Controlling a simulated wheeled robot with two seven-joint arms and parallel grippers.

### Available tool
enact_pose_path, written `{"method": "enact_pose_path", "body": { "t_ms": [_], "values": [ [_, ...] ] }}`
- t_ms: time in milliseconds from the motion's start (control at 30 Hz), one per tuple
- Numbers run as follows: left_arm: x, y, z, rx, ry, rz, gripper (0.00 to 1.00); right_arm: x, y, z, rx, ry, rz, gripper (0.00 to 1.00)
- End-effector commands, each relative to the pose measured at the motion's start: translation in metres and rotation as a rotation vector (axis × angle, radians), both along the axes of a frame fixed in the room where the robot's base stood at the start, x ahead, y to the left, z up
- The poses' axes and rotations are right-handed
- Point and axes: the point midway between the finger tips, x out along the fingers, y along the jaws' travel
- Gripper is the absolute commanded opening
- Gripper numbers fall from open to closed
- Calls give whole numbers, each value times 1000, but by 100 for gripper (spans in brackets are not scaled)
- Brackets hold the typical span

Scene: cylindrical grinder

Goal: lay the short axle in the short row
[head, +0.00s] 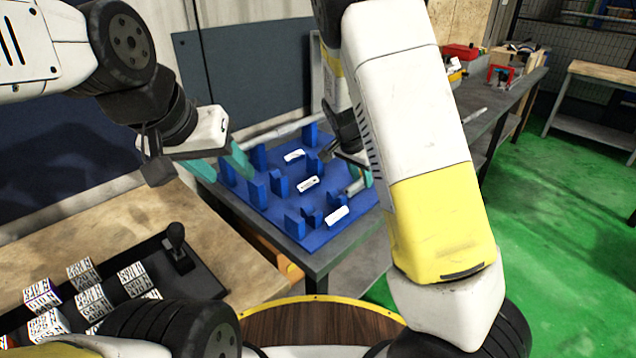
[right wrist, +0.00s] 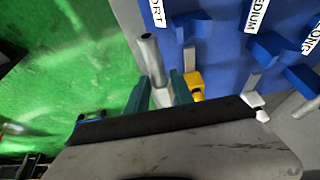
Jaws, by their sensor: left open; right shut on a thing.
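The blue rack (head: 277,205) has upright blue supports in rows and white labels. In the right wrist view its labels read partly "ORT" (right wrist: 157,12), "MEDIUM" (right wrist: 257,14) and "LONG" (right wrist: 312,36). My right gripper (head: 364,181) is over the rack's right side. In the right wrist view, my right gripper (right wrist: 160,80) is shut on a grey metal axle (right wrist: 151,58). The axle's free end sticks out past the fingers, near the rack edge on the "ORT" side. It partly shows in the head view (head: 354,187). My left gripper (head: 220,164) is open and empty at the rack's left edge.
A long grey bar (head: 277,131) lies across the back of the rack. A black tray (head: 195,265) and several printed white cubes (head: 92,302) are on the wooden bench at left. Green floor (head: 550,220) lies open at right.

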Motion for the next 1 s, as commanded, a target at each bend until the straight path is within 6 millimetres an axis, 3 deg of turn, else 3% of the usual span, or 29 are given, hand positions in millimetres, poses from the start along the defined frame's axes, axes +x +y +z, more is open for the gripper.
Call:
{"method": "enact_pose_path", "body": {
  "t_ms": [200,433,800,1000],
  "values": [
    [0,0,0,0,0,0,51,-12,56,-5,-1,-1,8,0],
    [0,0,0,0,0,0,51,-23,102,-9,-1,-2,5,0],
    [0,0,0,0,0,0,51,-30,130,-13,0,-1,4,0],
    [0,0,0,0,0,0,51,-29,127,-44,-1,0,-1,0]
  ]
}}
